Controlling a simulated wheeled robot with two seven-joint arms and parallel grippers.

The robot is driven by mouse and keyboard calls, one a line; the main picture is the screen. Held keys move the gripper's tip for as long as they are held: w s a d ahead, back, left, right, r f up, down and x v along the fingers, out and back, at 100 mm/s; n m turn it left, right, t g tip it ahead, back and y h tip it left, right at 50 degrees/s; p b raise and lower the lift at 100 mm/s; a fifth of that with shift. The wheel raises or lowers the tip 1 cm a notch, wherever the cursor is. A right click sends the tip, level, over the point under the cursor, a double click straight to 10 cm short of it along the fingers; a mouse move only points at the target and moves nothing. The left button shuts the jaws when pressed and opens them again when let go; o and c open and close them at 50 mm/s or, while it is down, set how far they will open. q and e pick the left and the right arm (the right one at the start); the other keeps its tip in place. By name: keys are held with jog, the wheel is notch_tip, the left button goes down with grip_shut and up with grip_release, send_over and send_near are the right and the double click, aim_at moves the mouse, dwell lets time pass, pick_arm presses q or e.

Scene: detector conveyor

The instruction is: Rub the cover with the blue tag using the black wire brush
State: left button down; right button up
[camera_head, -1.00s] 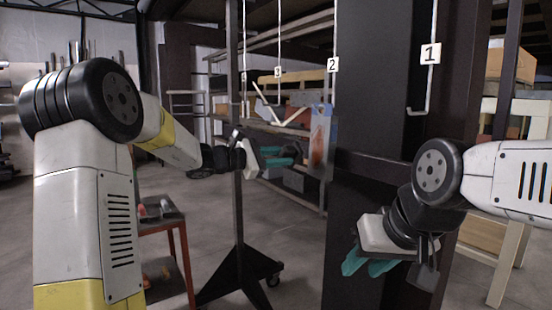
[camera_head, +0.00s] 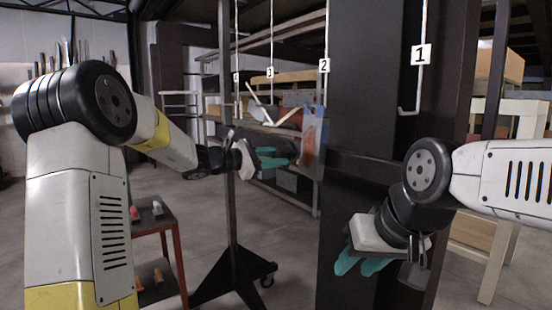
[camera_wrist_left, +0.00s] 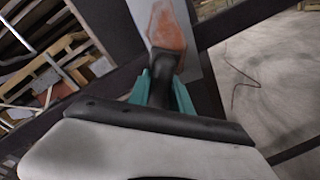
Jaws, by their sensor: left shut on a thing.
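A grey-blue hanging cover (camera_head: 321,132) with a rusty orange patch is right of my left gripper (camera_head: 275,158) in the head view. Its upper edge looks bluish, but I cannot make out a separate blue tag. In the left wrist view the cover (camera_wrist_left: 195,60) is just beyond my left gripper (camera_wrist_left: 160,88). My left gripper is shut on a black tool, seemingly the wire brush (camera_wrist_left: 163,75), which points at the rusty patch. I cannot tell whether it touches. My right gripper (camera_head: 357,262) is low at the right, its teal fingers apart and empty.
A dark column (camera_head: 365,110) stands between my grippers. White hooks hang with number tags, including tag 1 (camera_head: 420,55) and tag 2 (camera_head: 324,66). A dark wheeled stand (camera_head: 234,272) and a small red-legged table (camera_head: 165,225) with small items are below my left arm. Shelves stand behind.

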pick_arm(q)
jog(key=shift+x, duration=1.4)
